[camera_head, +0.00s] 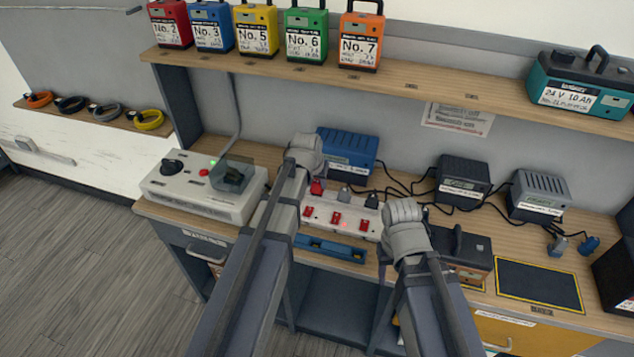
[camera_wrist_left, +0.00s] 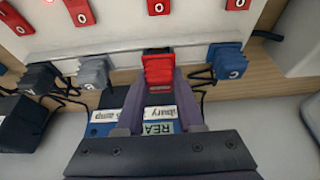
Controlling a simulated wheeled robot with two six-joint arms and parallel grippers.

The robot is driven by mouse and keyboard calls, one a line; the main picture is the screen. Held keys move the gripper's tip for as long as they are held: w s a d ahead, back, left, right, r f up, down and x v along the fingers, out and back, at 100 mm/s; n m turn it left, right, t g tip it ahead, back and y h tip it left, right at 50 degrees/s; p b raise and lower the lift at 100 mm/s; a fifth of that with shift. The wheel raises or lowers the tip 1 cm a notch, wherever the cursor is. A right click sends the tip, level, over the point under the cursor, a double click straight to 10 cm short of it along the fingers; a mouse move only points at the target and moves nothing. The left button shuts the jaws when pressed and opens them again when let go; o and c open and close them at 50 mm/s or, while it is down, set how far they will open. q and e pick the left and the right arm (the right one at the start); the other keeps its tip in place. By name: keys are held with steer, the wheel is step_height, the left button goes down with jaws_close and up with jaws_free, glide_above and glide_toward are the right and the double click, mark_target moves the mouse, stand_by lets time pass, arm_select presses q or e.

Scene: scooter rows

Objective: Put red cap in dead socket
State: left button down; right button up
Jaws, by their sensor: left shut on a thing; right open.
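The white power strip (camera_head: 318,219) with red switches stands on the bench; it fills the top of the left wrist view (camera_wrist_left: 120,30). My left gripper (camera_head: 314,178) is at the strip's back edge. It is shut on the red cap (camera_wrist_left: 158,70), which also shows in the head view (camera_head: 317,187). The cap is at the strip's socket row, between a grey plug (camera_wrist_left: 94,72) and a blue plug (camera_wrist_left: 226,62). I cannot tell whether it is seated in a socket. A black plug (camera_wrist_left: 37,78) is beyond the grey one. My right gripper (camera_head: 404,220) is open; its fingertips are hard to see.
A blue charger (camera_head: 347,152) stands behind the strip. Dark and grey chargers (camera_head: 463,179) with cables stand to the right. A grey control box (camera_head: 203,188) stands at left. A black mat (camera_head: 540,286) is bare at right. Numbered batteries (camera_head: 306,34) line the shelf.

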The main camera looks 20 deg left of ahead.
arm_select(q)
steer(key=shift+f+b, duration=0.4)
steer(key=shift+f, duration=0.05)
steer(key=shift+c, duration=2.2)
jaws_free()
steer(key=shift+r, duration=0.15)
steer(key=p+v, duration=0.7)
steer(key=shift+r, duration=0.3)
steer(key=shift+s+f, duration=0.1)
steer(key=shift+s, duration=0.05)
